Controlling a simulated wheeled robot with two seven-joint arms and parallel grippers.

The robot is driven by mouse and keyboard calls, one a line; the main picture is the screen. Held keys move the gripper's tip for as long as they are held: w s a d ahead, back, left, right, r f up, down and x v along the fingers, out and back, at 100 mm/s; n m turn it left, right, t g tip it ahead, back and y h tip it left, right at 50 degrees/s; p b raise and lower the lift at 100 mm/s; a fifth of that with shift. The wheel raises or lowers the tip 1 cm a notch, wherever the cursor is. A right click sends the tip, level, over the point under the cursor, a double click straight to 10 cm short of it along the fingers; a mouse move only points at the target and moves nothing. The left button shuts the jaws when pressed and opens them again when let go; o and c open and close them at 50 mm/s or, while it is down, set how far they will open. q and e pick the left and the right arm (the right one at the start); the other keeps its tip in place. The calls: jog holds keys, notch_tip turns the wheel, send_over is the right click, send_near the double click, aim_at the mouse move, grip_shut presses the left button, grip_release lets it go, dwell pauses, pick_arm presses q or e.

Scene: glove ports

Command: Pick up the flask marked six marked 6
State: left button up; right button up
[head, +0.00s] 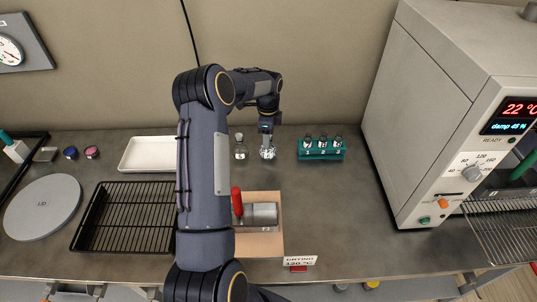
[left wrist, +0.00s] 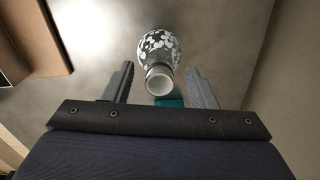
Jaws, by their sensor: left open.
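Two small clear flasks stand on the grey bench, one alone (head: 239,148) and one (head: 268,152) just to its right, under my left gripper. I cannot read a number on either, so I cannot tell which is marked 6. My left gripper (head: 267,129) is open above the right flask. My right gripper is not in view.
A teal rack (head: 321,155) with flasks marked 1, 2 and 3 stands to the right. A white tray (head: 148,154), a black wire rack (head: 120,225) and a cardboard box (head: 270,245) lie left and in front. A large oven (head: 420,110) stands at the right.

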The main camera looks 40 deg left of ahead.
pick_arm(q)
jog(key=shift+f, duration=0.1)
jog(key=shift+c, duration=0.3)
grip_shut()
